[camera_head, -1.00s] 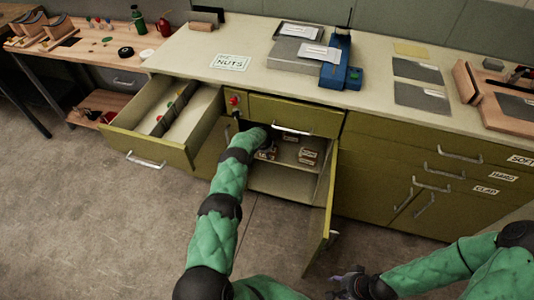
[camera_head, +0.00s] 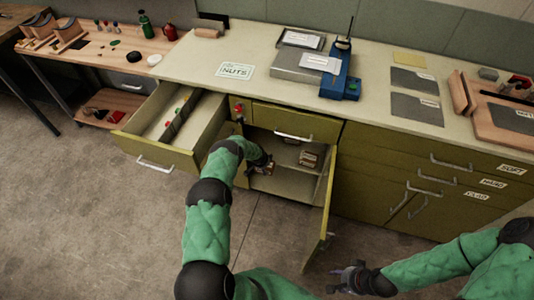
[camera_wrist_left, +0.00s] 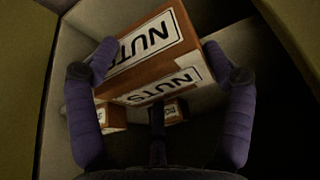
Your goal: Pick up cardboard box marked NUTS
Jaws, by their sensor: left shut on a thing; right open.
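The cardboard box marked NUTS (camera_wrist_left: 150,60) is between the two fingers of my left gripper (camera_wrist_left: 158,82) in the left wrist view, which is shut on it. The box is brown with white NUTS labels on two faces and looks tilted. In the head view my left gripper (camera_head: 263,162) is at the open cabinet, with the small box (camera_head: 267,169) partly hidden by the hand. My right gripper (camera_head: 346,280) is open and empty, low over the floor in front of the cabinets.
More boxes (camera_head: 309,158) stand on the cabinet shelf (camera_head: 285,153). The open cabinet door (camera_head: 323,215) stands out to the right, and a pulled-out drawer (camera_head: 165,150) is to the left. A NUTS sign (camera_head: 235,71) lies on the counter. The floor in front is clear.

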